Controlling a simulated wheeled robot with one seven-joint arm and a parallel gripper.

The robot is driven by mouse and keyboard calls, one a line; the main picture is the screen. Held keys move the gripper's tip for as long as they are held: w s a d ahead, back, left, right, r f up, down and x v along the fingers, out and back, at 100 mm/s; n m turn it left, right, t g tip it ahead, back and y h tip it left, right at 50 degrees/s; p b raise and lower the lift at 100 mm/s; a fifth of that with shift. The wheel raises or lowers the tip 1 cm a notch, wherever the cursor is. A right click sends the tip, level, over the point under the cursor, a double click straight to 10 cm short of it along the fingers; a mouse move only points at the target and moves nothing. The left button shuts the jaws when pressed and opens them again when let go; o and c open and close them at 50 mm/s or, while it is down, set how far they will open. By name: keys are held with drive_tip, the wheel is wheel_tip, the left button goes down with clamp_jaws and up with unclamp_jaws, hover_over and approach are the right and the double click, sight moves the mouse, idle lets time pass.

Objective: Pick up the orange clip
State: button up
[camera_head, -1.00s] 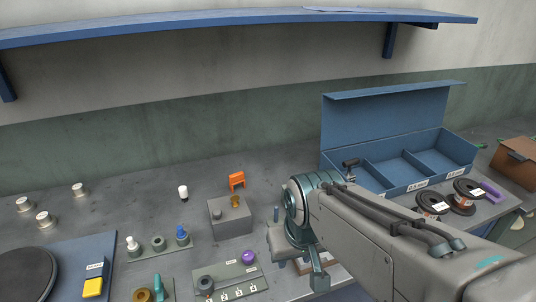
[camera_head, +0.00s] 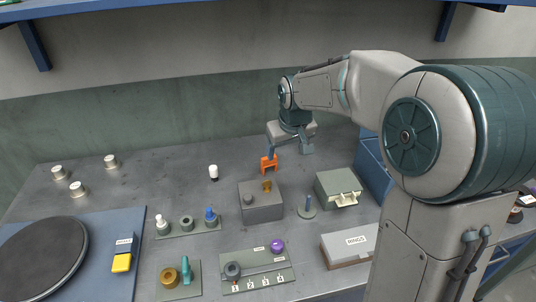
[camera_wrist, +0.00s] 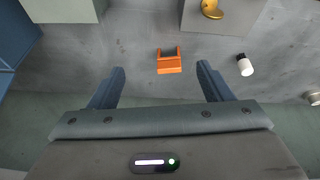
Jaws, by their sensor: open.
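The orange clip (camera_head: 269,163) stands on the grey table behind the grey block with the brass knob. In the wrist view the clip (camera_wrist: 169,62) lies ahead of the gap between my fingers, near its middle, and nothing touches it. My gripper (camera_head: 288,150) is above the table, just behind and to the right of the clip in the head view. Its two blue fingers are spread wide and empty in the wrist view (camera_wrist: 161,78).
The grey block (camera_head: 262,207) stands just in front of the clip. A small white-and-black bottle (camera_head: 213,172) is to its left. A green drawer box (camera_head: 338,190) and a post on a round base (camera_head: 307,208) stand to the right.

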drive_tip(key=y, duration=0.1)
approach(268, 161)
wheel_tip(268, 161, up, 2)
drive_tip(key=shift+n, duration=0.4)
drive_tip(key=x, duration=0.8)
drive_tip(key=shift+w+a+p, duration=0.15)
drive_tip(key=shift+p, duration=0.15)
drive_tip(key=x, duration=0.3)
drive_tip(key=p+x, duration=0.1)
drive_tip(key=shift+w+d+f, duration=0.15)
drive_tip(key=shift+d+f, duration=0.05)
drive_tip(key=shift+d, duration=0.2)
drive_tip(key=shift+w+a+f, duration=0.1)
drive_tip(key=shift+w+f, duration=0.15)
drive_tip(key=shift+f, duration=0.35)
drive_tip(key=c, duration=1)
